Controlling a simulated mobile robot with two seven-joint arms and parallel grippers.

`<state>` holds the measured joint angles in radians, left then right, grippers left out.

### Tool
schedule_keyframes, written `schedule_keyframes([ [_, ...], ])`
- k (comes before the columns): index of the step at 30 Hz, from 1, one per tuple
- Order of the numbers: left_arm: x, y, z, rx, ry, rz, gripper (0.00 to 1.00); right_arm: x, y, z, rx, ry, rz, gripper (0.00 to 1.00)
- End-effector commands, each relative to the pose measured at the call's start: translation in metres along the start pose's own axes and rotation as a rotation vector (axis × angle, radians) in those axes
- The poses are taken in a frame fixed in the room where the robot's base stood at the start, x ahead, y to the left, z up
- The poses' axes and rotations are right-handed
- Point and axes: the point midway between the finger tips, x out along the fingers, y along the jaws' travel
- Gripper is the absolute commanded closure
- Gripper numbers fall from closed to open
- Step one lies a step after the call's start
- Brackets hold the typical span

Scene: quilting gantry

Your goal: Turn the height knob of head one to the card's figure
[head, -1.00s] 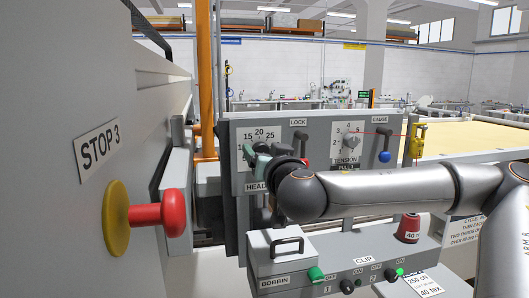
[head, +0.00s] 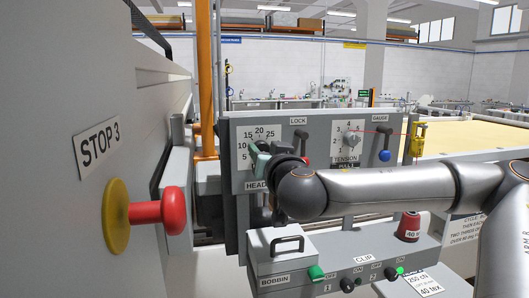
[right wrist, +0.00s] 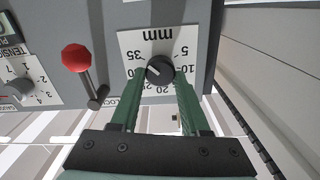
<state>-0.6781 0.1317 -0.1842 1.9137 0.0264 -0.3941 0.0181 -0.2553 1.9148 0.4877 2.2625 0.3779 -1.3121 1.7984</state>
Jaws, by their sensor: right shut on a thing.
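The height knob (right wrist: 160,70) is a round black knob on a white mm dial (right wrist: 137,42) with figures from 5 to 35. My right gripper (right wrist: 160,84) is shut on it, with green fingers on both sides. A pale mark shows on the knob, but its exact figure is unclear. In the head view my right gripper (head: 262,158) is at the dial (head: 247,140), and its wrist hides the knob and part of the HEAD label. My left gripper is out of view.
Right of the dial are the red-balled lock lever (right wrist: 75,58), tension knob (head: 352,140) and blue-balled gauge lever (head: 384,156). The bobbin box (head: 280,262) stands below. A red stop button (head: 172,211) juts out at left. A red cone (head: 409,226) stands at right.

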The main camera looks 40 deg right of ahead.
Motion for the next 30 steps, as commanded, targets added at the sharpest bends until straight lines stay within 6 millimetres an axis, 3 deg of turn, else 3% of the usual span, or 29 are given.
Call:
schedule_keyframes([
  [8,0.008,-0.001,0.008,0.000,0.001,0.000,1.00,0.000,0.000,0.002,-0.130,0.001,0.000,1.00],
  [30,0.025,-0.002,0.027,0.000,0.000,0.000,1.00,0.000,-0.003,0.002,-0.771,0.001,0.000,1.00],
])
